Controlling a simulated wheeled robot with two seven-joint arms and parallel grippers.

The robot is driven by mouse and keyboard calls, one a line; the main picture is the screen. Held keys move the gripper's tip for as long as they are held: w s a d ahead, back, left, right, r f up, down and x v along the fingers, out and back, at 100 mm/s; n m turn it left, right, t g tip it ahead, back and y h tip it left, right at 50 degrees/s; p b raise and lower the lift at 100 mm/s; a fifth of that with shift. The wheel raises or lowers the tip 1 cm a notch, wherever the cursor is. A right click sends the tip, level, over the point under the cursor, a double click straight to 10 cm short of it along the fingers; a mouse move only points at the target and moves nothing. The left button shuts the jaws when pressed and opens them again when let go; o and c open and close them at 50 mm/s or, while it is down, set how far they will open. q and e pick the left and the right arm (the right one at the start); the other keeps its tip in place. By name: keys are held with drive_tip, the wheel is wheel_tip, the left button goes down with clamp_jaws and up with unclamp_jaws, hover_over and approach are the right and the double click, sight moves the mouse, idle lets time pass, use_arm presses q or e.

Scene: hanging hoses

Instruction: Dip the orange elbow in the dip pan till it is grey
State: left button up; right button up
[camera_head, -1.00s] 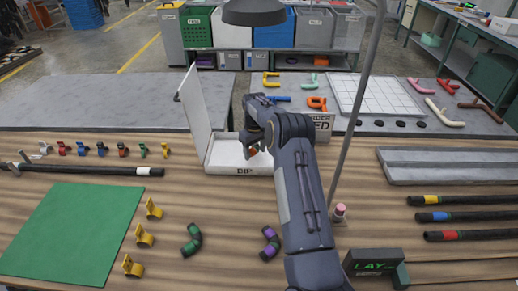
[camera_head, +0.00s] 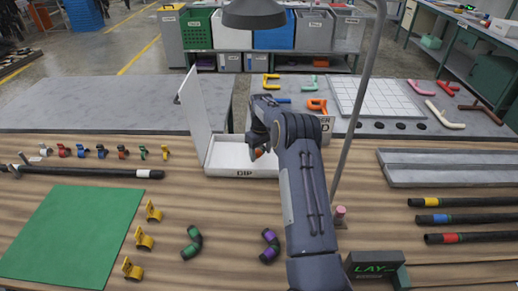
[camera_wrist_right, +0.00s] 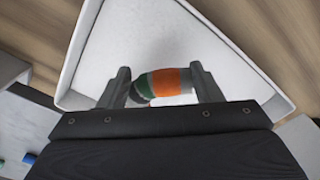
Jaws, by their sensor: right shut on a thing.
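The dip pan (camera_head: 228,160) is a white tray with its lid (camera_head: 194,105) standing open at its left; it also shows in the right wrist view (camera_wrist_right: 160,35). My right gripper (camera_wrist_right: 160,86) is over the pan's right part and shut on the orange elbow (camera_wrist_right: 170,82). The elbow shows an orange band, a green part and a dark grey end between the fingers. In the head view only a bit of orange (camera_head: 259,153) shows below the right gripper (camera_head: 258,148). Whether the elbow touches the pan floor I cannot tell. My left gripper is not in view.
A green elbow (camera_head: 192,243) and a purple elbow (camera_head: 269,245) lie on the wooden table. Yellow clips (camera_head: 144,238) stand beside a green mat (camera_head: 75,235). A thin pole (camera_head: 358,110) rises right of my arm. Dark hoses (camera_head: 460,219) lie at the right.

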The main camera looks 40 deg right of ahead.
sight(261, 154)
wheel_tip(261, 154, up, 10)
drive_tip(key=p, duration=0.7)
drive_tip(key=shift+f, duration=0.15)
